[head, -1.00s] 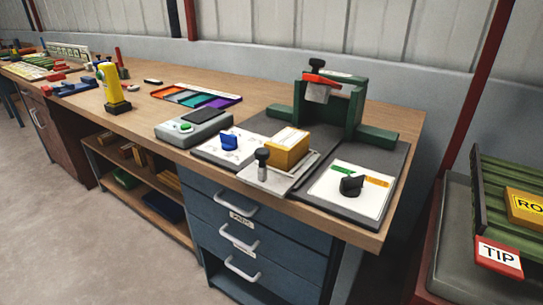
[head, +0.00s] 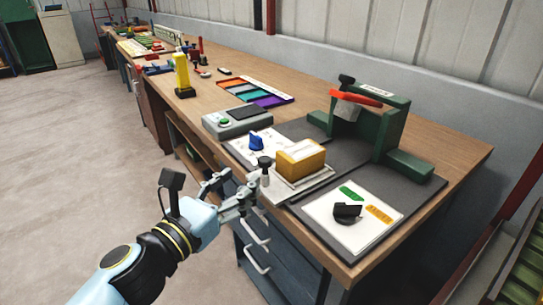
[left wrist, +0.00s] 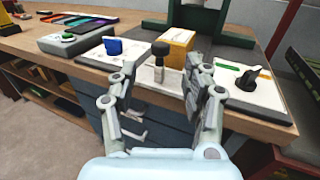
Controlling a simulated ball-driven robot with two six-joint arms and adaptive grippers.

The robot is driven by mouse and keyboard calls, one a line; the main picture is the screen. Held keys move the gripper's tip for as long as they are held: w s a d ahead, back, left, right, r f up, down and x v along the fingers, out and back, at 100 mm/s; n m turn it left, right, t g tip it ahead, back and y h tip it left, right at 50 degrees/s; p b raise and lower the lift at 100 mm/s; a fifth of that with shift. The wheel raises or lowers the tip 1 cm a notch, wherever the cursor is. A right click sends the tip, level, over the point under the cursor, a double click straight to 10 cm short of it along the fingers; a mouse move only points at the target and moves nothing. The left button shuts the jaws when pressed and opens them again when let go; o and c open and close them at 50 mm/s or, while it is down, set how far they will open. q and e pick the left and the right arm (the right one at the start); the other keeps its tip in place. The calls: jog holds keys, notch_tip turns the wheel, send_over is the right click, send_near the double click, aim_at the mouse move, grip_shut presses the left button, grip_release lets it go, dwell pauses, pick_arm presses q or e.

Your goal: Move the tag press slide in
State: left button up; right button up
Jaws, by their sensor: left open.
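The tag press (head: 385,122) is a dark green frame with a red lever, standing at the back of a dark mat on the bench. Its slide (head: 308,186) is a pale plate drawn out toward the bench's front edge, with a yellow block (head: 301,158) on it. A black-topped post knob (head: 264,170) stands at the slide's front end; it also shows in the left wrist view (left wrist: 160,62). My left gripper (head: 246,192) is open just in front of the knob, and the knob appears between its fingers in the left wrist view. My right gripper is not in view.
A white card with a black rotary knob (head: 347,211) lies right of the slide; a card with a blue knob (head: 256,143) lies left. A grey box with a green button (head: 237,120) stands further left. Drawer handles (head: 255,258) project below the bench edge.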

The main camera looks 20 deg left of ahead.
aim_at(262, 164)
pick_arm(q)
jog(key=x, duration=0.9)
jog(key=shift+w+d+p, duration=0.15)
jog(key=shift+w+p, duration=0.05)
jog(key=shift+p, duration=0.2)
grip_shut()
jog(key=shift+f, duration=0.15)
